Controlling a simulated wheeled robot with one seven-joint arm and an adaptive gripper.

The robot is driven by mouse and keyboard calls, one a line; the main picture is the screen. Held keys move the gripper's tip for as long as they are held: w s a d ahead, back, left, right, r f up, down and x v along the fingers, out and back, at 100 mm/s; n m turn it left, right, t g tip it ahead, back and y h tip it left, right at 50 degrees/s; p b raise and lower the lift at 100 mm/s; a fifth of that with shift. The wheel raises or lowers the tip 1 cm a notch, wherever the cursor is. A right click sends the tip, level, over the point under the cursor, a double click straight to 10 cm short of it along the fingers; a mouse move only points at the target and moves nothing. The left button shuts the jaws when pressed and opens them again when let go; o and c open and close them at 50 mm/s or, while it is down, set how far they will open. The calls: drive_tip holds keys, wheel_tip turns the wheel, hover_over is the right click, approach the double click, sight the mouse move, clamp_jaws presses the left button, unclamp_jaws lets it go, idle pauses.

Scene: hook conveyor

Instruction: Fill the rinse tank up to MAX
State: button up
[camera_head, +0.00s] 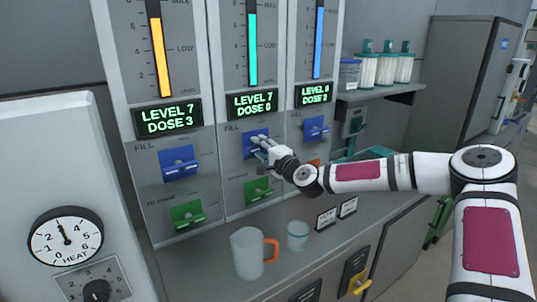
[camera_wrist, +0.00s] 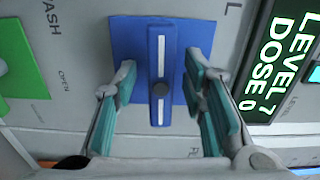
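Three dosing columns stand side by side, with a yellow gauge (camera_head: 160,57), a teal gauge (camera_head: 253,50) and a blue gauge (camera_head: 318,42). MAX shows near the gauge tops and LOW lower down. The middle display (camera_head: 252,104) reads LEVEL 7, DOSE 0. Below it is the middle blue FILL lever (camera_head: 250,146). My gripper (camera_head: 262,148) is at this lever. In the wrist view the lever's handle (camera_wrist: 161,60) stands upright between the teal-padded fingers of my gripper (camera_wrist: 160,80), with gaps on both sides. Which container is the rinse tank I cannot tell.
Blue levers also sit on the left (camera_head: 180,163) and right (camera_head: 316,128) columns. A mug (camera_head: 247,254) and a small jar (camera_head: 297,236) stand on the counter. A heat dial (camera_head: 66,237) is at left.

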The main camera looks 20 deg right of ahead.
drive_tip(key=v, duration=1.1)
drive_tip(key=shift+s, duration=0.15)
idle(0.6)
drive_tip(key=o, duration=1.2)
drive_tip(key=shift+o, duration=1.4)
drive_tip(key=shift+a+f+n, duration=0.15)
drive_tip(key=shift+f+n, duration=0.2)
drive_tip(key=shift+n, duration=0.05)
drive_tip(key=w+a+n, duration=0.1)
drive_tip(key=w+n, duration=0.3)
drive_tip(key=n, duration=0.1)
drive_tip(key=w+a+r+n, duration=0.1)
drive_tip(key=w+n, duration=0.2)
drive_tip(key=n, duration=0.3)
drive_tip(key=w+a+n, duration=0.1)
drive_tip(key=w+n, duration=0.3)
drive_tip(key=n, duration=0.2)
drive_tip(key=shift+w+r+p, duration=0.25)
drive_tip(key=shift+w+p, duration=0.05)
drive_tip(key=shift+p, duration=0.05)
